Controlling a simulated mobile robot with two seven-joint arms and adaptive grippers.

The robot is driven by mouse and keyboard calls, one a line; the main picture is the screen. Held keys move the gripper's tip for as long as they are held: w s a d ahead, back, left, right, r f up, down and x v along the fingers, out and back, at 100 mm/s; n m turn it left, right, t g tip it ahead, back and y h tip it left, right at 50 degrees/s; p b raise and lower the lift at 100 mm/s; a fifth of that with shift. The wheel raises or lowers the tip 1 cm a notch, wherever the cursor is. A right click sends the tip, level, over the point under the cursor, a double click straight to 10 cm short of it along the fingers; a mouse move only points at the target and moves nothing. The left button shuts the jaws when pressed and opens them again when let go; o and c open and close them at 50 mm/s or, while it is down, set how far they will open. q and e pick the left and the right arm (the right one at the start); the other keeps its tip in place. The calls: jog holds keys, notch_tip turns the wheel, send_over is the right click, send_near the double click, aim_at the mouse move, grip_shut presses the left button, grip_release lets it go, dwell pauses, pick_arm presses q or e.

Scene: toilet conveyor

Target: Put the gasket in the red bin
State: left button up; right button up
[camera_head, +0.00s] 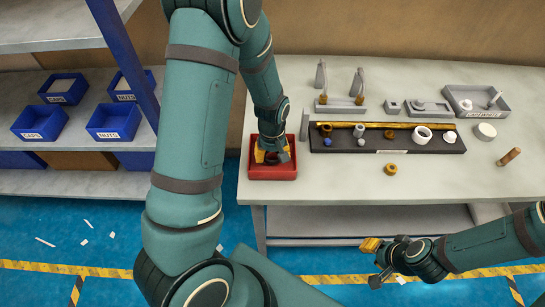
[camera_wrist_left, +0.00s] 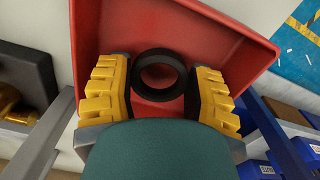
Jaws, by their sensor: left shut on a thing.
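The red bin (camera_head: 272,173) sits at the left end of the table. My left gripper (camera_head: 270,155) points down into the bin. In the left wrist view, its yellow-padded fingers (camera_wrist_left: 160,88) are shut on a black ring, the gasket (camera_wrist_left: 158,54). The gasket is over the bin's red floor, between the bin walls (camera_wrist_left: 225,35). I cannot tell whether it touches the floor. In the head view the gasket is hidden by the gripper. My right gripper (camera_head: 374,263) is empty, with its fingers apart, in front of the table.
A dark tray (camera_head: 340,148) with several rings and fittings lies right of the bin. Grey fixtures and a grey tray (camera_head: 476,98) stand behind it. A brass ring (camera_head: 390,169) and a wooden peg (camera_head: 509,156) lie on the table. Blue bins (camera_head: 114,122) fill the left shelf.

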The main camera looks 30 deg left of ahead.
pick_arm(q)
jog(key=shift+w+f, duration=0.1)
jog(key=shift+f, duration=0.6)
jog(key=shift+r, duration=0.1)
jog(key=o, duration=0.9)
